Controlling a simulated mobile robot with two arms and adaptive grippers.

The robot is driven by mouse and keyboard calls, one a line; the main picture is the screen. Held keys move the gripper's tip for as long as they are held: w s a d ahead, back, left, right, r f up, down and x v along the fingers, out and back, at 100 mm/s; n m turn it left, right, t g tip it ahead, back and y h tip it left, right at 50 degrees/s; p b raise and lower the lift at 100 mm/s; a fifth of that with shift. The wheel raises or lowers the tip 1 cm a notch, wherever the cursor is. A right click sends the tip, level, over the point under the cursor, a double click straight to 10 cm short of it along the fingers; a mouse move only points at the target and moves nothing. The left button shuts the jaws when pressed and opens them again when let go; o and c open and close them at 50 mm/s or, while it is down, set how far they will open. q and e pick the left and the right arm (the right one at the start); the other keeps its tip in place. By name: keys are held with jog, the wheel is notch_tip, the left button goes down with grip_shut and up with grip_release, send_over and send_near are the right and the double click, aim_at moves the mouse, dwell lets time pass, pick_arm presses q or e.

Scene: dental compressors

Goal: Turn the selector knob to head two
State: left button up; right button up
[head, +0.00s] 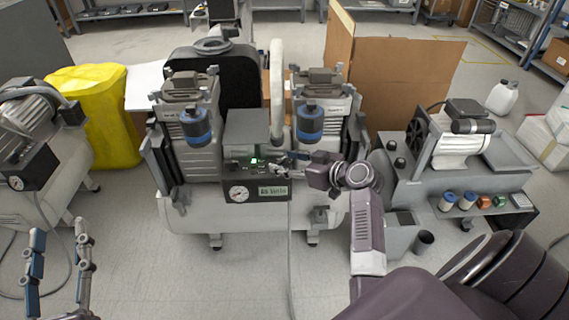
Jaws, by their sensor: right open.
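The twin-head compressor (205,217) stands in the middle of the head view, with a left head (190,158) and a right head (344,108). Between them is a dark control box (247,140) with a small green light (255,161), a round gauge (238,193) and a label plate (273,191). My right gripper (276,168) is open at the right part of the box front, close to the panel. I cannot make out the selector knob or whether the fingers touch it. My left gripper (60,232) is open and empty at the lower left, above the floor.
Another compressor (22,150) stands at the left, near a yellow-covered item (97,110). A grey bench unit (405,205) at the right carries a motor (462,140) and small jars. A cardboard panel (405,85) stands behind. Floor in front is mostly clear, crossed by a hose.

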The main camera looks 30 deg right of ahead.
jog(key=shift+w+a+f, duration=0.1)
jog(key=shift+w+f, duration=0.05)
jog(key=shift+w, duration=0.15)
pick_arm(q)
jog(key=shift+s+r+t, duration=0.1)
jog(key=shift+r+t, duration=0.2)
jog(key=shift+r, duration=0.2)
pick_arm(e)
jog(key=shift+c, duration=0.3)
jog(key=c, duration=1.1)
jog(key=shift+a+m+h+p, duration=0.1)
jog(key=shift+m+h+p, duration=0.75)
jog(key=shift+p, duration=0.4)
jog(key=shift+a+m+h+p, duration=0.1)
jog(key=shift+m+h+p, duration=0.55)
jog(key=shift+h+p, duration=0.3)
pick_arm(q)
jog(key=s+a+f+g+y, duration=0.1)
jog(key=s+f+g, duration=0.1)
jog(key=f+g, duration=0.2)
jog(key=s+a+f+g+y, duration=0.1)
jog(key=s+a+f+g, duration=0.1)
jog(key=f, duration=0.8)
jog(key=s+a+f+g+y, duration=0.1)
jog(key=s+a+f+g, duration=0.1)
jog(key=s+f+g, duration=0.2)
notch_tip(320, 180, down, 4)
jog(key=shift+r+n+g, duration=0.1)
jog(key=shift+n+g, duration=0.2)
jog(key=shift+g, duration=0.8)
